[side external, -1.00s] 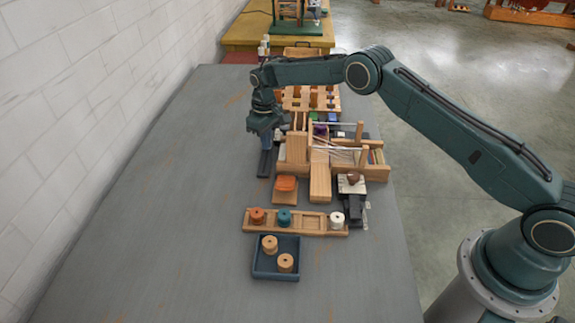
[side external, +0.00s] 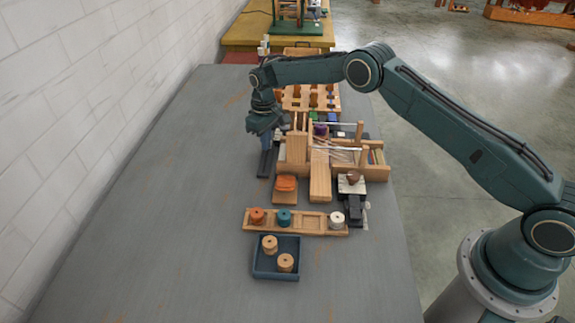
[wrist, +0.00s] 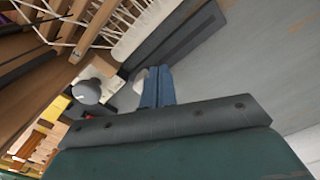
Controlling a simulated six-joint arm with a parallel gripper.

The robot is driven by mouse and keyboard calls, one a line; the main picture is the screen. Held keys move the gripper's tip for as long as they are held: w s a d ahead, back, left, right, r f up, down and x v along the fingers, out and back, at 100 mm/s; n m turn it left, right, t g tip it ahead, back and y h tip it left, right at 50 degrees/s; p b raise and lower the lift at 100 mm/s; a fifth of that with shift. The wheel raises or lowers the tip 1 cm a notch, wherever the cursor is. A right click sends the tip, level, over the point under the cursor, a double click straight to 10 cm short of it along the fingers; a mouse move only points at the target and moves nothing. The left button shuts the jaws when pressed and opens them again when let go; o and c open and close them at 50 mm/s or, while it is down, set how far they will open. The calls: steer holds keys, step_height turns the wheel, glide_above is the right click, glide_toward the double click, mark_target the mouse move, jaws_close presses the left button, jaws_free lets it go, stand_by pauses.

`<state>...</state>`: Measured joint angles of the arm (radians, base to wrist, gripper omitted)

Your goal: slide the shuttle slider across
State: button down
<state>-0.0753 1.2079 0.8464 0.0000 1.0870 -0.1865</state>
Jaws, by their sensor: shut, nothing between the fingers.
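My gripper (side external: 266,143) points down over the far end of a narrow dark rail (side external: 265,164), which I take to be the slider's track. Its blue fingers (wrist: 157,88) are together with nothing between them. In the wrist view the dark rail (wrist: 190,42) runs from near the fingertips towards the upper right. A small pale knob (wrist: 139,80), perhaps the slider's handle, shows just left of the fingertips, partly hidden by them. I cannot tell whether they touch it.
A wooden loom frame (side external: 320,165) stands close to the right of the rail. A peg rack (side external: 312,98) is behind it. A spool rack (side external: 310,222) and a blue tray (side external: 276,272) with two spools lie nearer. The grey table is clear to the left.

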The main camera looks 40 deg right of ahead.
step_height(320, 180, up, 8)
steer(key=shift+f, duration=0.15)
stand_by(1.0)
stand_by(0.3)
step_height(320, 180, up, 16)
steer(key=t, duration=0.1)
glide_above(267, 154)
steer(key=s+d, duration=0.2)
steer(key=s, duration=0.5)
steer(key=s+d+r+m+t, duration=0.1)
steer(key=s+r+t, duration=0.1)
steer(key=s+r, duration=0.85)
steer(key=s+d+f+m+t, duration=0.1)
steer(key=s+f, duration=0.1)
steer(key=s, duration=1.2)
steer(key=s+f+m+t, duration=0.1)
steer(key=s+f, duration=0.1)
steer(key=s, duration=1.2)
steer(key=shift+s+d+t, duration=0.3)
steer(key=shift+s+d, duration=0.1)
